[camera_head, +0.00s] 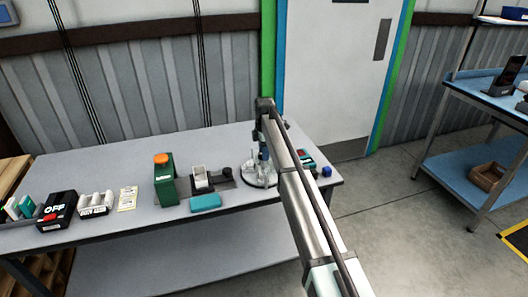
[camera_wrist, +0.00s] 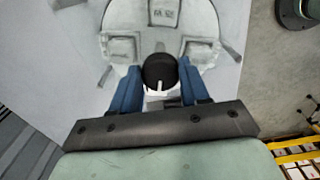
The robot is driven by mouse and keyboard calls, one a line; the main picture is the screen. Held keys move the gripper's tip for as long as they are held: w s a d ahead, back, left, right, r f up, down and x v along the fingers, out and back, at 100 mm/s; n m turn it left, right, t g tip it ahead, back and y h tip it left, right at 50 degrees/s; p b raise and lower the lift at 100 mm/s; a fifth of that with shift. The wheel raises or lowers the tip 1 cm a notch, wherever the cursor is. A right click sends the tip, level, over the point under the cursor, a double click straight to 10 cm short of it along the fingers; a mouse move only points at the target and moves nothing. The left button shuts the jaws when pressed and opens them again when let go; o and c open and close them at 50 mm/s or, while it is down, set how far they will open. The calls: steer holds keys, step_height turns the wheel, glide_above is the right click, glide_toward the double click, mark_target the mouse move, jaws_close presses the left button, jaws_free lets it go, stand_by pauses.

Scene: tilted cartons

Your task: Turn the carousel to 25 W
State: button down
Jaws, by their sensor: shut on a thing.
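The carousel (camera_head: 256,181) is a pale round plate near the right end of the table. In the wrist view its plate (camera_wrist: 120,22) shows raised square holders around a black round knob (camera_wrist: 158,68) with a white pointer line. A holder at the top of that view bears small dark marks that I cannot read surely. My gripper (camera_head: 262,157) comes down over the carousel. In the wrist view the blue fingers of my gripper (camera_wrist: 159,78) stand on both sides of the knob, shut on it.
Left of the carousel stand a small block with a white holder (camera_head: 200,175), a teal box (camera_head: 206,202) and a green box with an orange button (camera_head: 163,178). A red-and-teal device (camera_head: 307,158) and a blue cap (camera_head: 327,171) lie close on its right.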

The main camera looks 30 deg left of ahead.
steer(key=shift+a+n, duration=0.15)
steer(key=shift+n, duration=1.65)
steer(key=c, duration=0.5)
jaws_free()
steer(key=shift+c, duration=0.2)
step_height(320, 180, up, 14)
